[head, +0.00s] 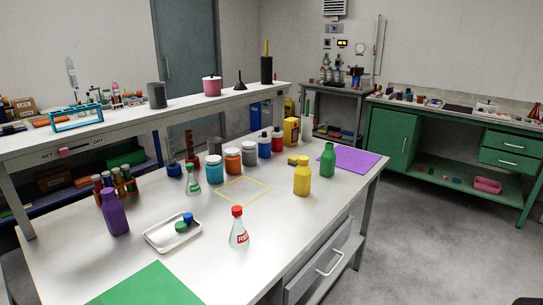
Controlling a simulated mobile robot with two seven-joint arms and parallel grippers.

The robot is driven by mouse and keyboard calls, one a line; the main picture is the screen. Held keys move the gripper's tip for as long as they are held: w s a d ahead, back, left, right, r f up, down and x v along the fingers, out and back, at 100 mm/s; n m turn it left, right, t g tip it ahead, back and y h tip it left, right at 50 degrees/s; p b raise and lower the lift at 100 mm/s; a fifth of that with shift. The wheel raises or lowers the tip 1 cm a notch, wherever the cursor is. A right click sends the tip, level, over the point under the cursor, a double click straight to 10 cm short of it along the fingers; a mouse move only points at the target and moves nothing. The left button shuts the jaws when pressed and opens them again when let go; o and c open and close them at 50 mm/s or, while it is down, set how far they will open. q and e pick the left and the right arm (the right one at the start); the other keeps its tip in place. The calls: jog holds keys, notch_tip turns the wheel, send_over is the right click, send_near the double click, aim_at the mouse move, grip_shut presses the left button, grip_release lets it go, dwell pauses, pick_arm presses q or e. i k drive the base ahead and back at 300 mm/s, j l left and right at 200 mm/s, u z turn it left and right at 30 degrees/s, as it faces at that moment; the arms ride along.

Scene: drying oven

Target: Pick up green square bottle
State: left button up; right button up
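A green bottle (327,161) with a narrow neck stands upright on the white table (290,220), toward its right end. It stands at the left edge of a purple mat (352,159); whether its base touches the mat is unclear. It is too small to tell for sure that its body is square. A yellow bottle (302,177) of similar shape stands in front and to the left of it, apart from it. Neither of my grippers shows in the head view.
Several jars, including an orange one (233,161), stand left of the green bottle. A conical flask with a red cap (238,228), a white tray (173,231), a purple bottle (115,212) and a green mat (146,285) are nearer. The table's front right is clear.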

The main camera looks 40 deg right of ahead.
aim_at(328, 157)
jog(key=z, duration=1.65)
jog(key=i+l+u, duration=0.15)
jog(key=u, duration=0.85)
jog(key=i+l+u, duration=0.1)
jog(key=l+u, duration=0.75)
jog(key=l, duration=0.55)
jog(key=i, duration=0.05)
